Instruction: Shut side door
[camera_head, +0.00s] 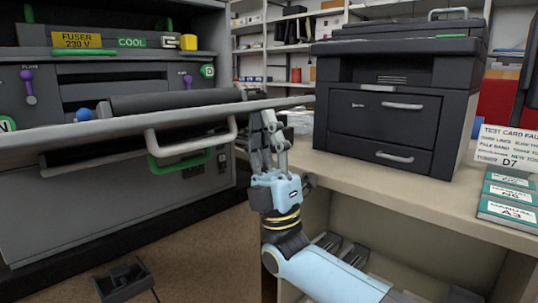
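The side door (60,143) is a grey panel folded down from the large dark machine (50,210) on the left. It is open, nearly level and seen almost edge-on. A pale bar handle (190,146) is on its near edge. My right gripper (268,122) points up just beyond the door's right end, right of the handle. Its fingers look close to the panel edge; I cannot tell whether they touch it. Nothing is visibly held, and the finger gap is unclear. My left gripper is not in view.
A dark printer (385,110) stands on a beige counter (440,190) to the right, with manuals (508,195) and a card (507,147) beside it. The open machine shows a dark roller (175,101), a blue knob (83,114) and purple levers (29,87). A black object (124,281) lies on the floor.

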